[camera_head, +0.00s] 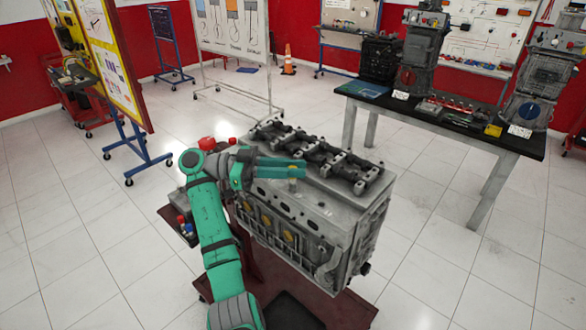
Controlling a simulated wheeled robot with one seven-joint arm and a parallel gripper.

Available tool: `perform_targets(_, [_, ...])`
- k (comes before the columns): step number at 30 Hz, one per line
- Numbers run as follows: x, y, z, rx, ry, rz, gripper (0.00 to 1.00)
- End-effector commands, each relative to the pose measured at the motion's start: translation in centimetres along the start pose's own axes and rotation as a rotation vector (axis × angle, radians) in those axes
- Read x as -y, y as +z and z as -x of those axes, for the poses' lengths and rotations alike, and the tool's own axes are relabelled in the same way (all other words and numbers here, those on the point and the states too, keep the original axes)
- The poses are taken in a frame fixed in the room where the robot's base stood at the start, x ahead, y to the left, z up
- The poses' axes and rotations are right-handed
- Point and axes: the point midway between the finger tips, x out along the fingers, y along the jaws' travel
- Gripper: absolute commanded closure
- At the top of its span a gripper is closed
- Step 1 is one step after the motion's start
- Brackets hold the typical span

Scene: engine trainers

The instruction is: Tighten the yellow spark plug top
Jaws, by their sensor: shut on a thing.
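A grey engine block (310,225) with black valve gear on top stands on a dark red stand in the middle of the head view. My green arm comes up from the bottom left. My gripper (296,170) lies level over the near top edge of the engine. The plug seems upright at the engine's top face. Its upper part is hidden by the fingers. How far it sits in its hole cannot be seen.
A tray with red and blue items (184,226) is left of the engine, partly behind my arm. A black-topped table (440,123) with engine parts stands at the back right. A whiteboard (232,27) and a yellow-framed board (108,50) stand behind. The tiled floor between is clear.

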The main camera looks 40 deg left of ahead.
Motion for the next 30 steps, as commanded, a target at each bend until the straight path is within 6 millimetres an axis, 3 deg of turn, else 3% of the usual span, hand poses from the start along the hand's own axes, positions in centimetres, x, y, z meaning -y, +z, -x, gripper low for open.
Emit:
perform_targets(15, [0.08, 0.06, 0.15, 0.004, 0.212, 0.005, 1.0])
perform_targets(30, [0.0, 0.06, -0.13, 0.002, 0.297, 0.002, 1.0])
